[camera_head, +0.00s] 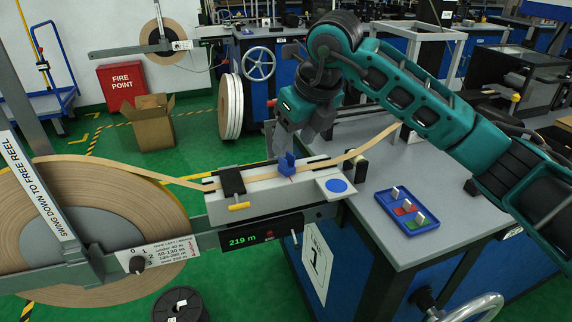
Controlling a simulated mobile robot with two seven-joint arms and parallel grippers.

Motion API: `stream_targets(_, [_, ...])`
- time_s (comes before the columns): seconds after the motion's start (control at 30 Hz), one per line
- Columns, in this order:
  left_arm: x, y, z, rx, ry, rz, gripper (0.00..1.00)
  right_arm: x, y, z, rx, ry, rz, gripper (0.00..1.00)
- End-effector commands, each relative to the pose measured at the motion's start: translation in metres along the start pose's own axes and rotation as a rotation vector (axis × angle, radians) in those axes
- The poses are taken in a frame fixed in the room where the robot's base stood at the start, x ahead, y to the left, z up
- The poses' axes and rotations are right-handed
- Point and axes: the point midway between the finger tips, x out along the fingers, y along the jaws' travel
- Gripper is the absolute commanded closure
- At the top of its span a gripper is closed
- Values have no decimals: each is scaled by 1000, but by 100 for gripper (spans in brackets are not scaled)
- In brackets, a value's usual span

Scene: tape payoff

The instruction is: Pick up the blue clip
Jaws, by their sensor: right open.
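The blue clip (287,164) stands upright on the white splice block (262,195), at the brown tape that runs across it. My right gripper (297,142) reaches in from the right and points down, above and just behind the clip. Its grey fingers are open, and the clip appears to be below them; whether they touch it cannot be told. My left gripper is not in view.
A large tape reel (150,235) with a swing arm fills the left. A blue tray (403,211) with red and green sections and small pale pieces lies on the grey bench (385,170). A plate with a blue disc (337,186) sits at the block's right end.

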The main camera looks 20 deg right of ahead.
Motion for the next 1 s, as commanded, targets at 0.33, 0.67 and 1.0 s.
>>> stream_targets(0.33, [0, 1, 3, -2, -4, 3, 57, 28, 1, -1, -1, 2, 3, 43])
stream_targets(0.67, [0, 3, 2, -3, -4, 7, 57, 64, 1, 0, -2, -1, 3, 43])
stream_targets(1.0, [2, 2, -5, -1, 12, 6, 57, 63, 1, 0, -2, -1, 2, 62])
